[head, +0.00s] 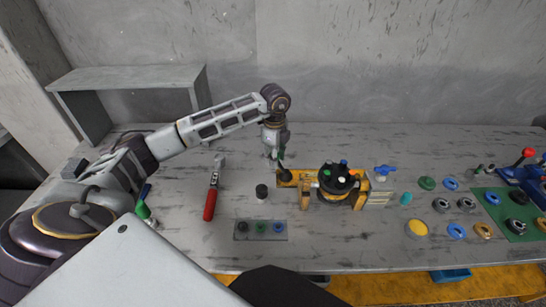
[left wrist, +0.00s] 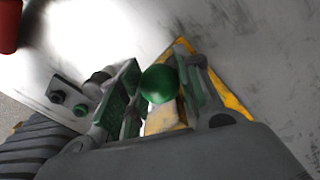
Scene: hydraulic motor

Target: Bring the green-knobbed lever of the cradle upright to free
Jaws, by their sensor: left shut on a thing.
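The yellow cradle (head: 359,198) stands on the table and holds a round black motor (head: 338,181) with coloured plugs on top. My left gripper (head: 279,160) is at the cradle's left end, pointing down. In the left wrist view the green knob (left wrist: 160,84) of the lever sits between the two fingers of my left gripper (left wrist: 163,98), which is shut on it. The lever's shaft is mostly hidden by the fingers, so its tilt is hard to tell. A yellow part of the cradle (left wrist: 236,104) shows behind the fingers. My right gripper is not in view.
A grey plate (head: 243,237) with several buttons is in front. Several rings and caps, a green board (head: 490,199) and a blue vise-like fixture (head: 515,176) are at the right.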

